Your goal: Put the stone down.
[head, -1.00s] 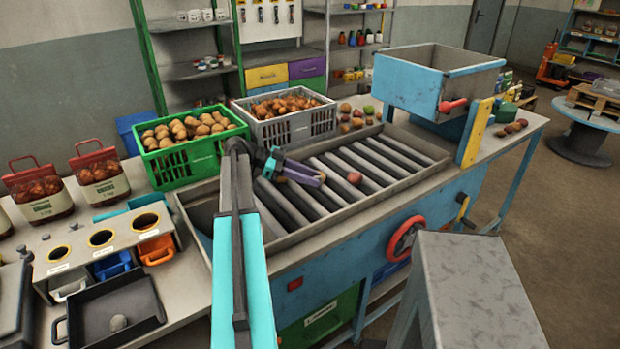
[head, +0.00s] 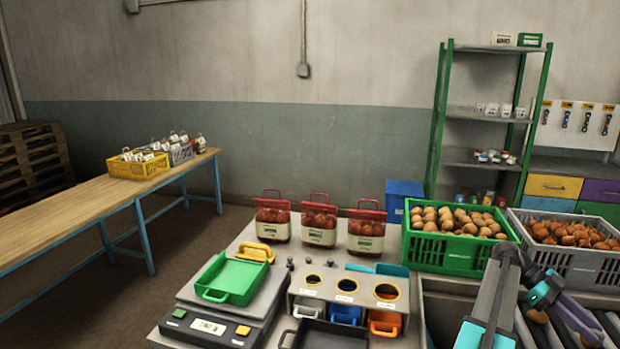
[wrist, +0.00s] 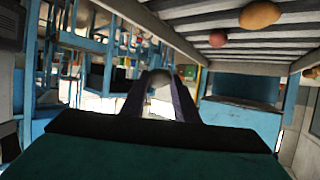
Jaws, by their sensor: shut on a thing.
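My gripper (wrist: 158,100) is in the wrist view, its two dark purple fingers shut on a pale greyish, rounded stone (wrist: 161,80) at their tips. In the head view my gripper (head: 592,335) is at the lower right, above the roller table (head: 612,322). The stone cannot be made out clearly there. A black tray (head: 318,338) with a handle stands at the bottom of the head view, cut off by the picture's edge, well left of my gripper.
A scale (head: 210,327) with a green pan (head: 230,280) stands left of the tray. A sorting rack (head: 345,288) with coloured bins is behind the tray. A green potato crate (head: 440,252) and a grey crate (head: 552,258) stand behind the rollers. Potatoes (wrist: 260,15) show on the rollers.

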